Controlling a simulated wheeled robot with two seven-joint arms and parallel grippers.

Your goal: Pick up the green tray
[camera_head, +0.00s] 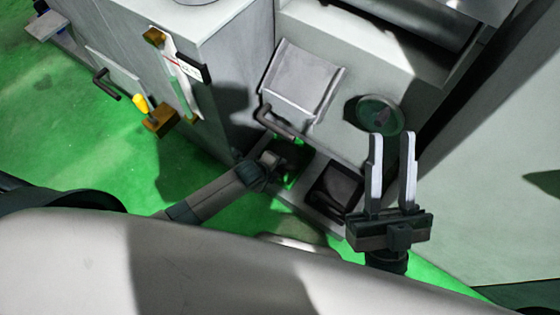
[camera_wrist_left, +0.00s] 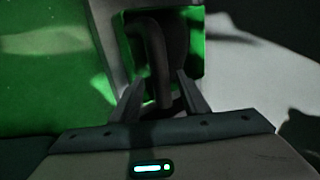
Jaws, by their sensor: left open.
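The green tray (camera_head: 292,172) is a small, dark-shadowed green square at the machine's low front shelf, partly hidden by my left gripper (camera_head: 276,158). In the left wrist view, the green tray (camera_wrist_left: 196,50) fills a square frame straight ahead. A dark curved handle (camera_wrist_left: 156,60) crosses it and reaches down between the fingers. My left gripper (camera_wrist_left: 160,100) is open, its fingers on either side of the handle's lower end; contact cannot be told. My right gripper (camera_head: 391,165) is open and empty, pointing up in front of the machine.
A dark tray (camera_head: 336,188) sits to the right of the green one on the shelf. A grey hinged cover (camera_head: 303,80) with a dark handle (camera_head: 278,122) is just above. A round knob (camera_head: 378,115) sticks out on the right.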

